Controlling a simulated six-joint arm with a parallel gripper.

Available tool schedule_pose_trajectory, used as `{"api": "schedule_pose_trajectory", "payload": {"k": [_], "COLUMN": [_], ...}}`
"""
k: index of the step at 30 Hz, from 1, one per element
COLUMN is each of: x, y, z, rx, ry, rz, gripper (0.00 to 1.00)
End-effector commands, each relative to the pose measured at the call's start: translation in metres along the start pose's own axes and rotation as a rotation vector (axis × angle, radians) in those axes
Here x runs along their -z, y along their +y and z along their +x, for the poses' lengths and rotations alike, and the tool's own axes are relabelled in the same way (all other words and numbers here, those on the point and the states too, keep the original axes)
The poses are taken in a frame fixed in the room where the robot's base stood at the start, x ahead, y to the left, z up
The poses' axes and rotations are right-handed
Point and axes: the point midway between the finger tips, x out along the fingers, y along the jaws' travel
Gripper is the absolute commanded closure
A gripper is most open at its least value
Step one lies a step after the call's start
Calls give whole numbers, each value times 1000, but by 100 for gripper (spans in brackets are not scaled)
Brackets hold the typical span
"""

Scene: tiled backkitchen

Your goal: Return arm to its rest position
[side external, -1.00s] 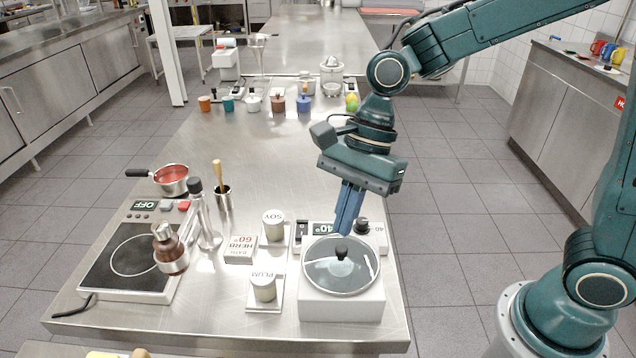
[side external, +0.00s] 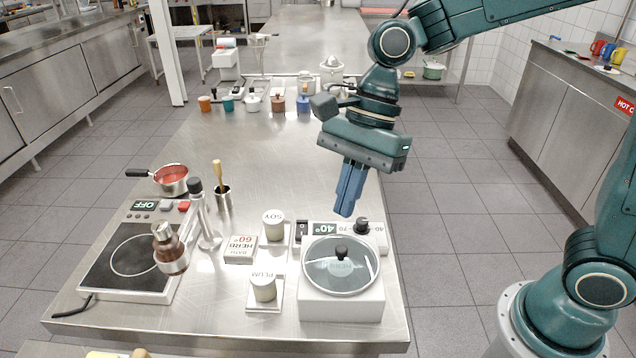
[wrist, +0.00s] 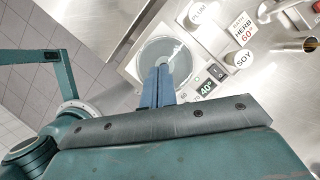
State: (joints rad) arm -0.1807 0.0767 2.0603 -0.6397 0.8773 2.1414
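My gripper (side external: 344,211) has two blue fingers pressed together, with nothing seen between them. It points down, slightly tilted, in the air near the back of the white bath unit (side external: 341,305). The unit has a round glass lid (side external: 341,266) with a black knob, and a display reading 40°. In the wrist view, my gripper's fingers (wrist: 160,72) overlap part of the round lid (wrist: 178,50), and the 40° display (wrist: 206,87) shows beside them.
The SOY jar (side external: 273,225), PLUM jar (side external: 263,288) and HERB 60° block (side external: 239,249) stand left of the unit. A red-filled pan (side external: 172,179) sits behind. The middle of the table is clear.

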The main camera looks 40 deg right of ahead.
Motion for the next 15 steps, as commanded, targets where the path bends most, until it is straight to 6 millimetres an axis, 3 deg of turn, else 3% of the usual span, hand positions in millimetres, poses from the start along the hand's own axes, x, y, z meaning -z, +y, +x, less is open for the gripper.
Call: {"api": "schedule_pose_trajectory", "payload": {"k": [15], "x": [6], "y": [5], "z": [-10], "rx": [35], "ry": [20], "rz": [-85], "gripper": [100]}}
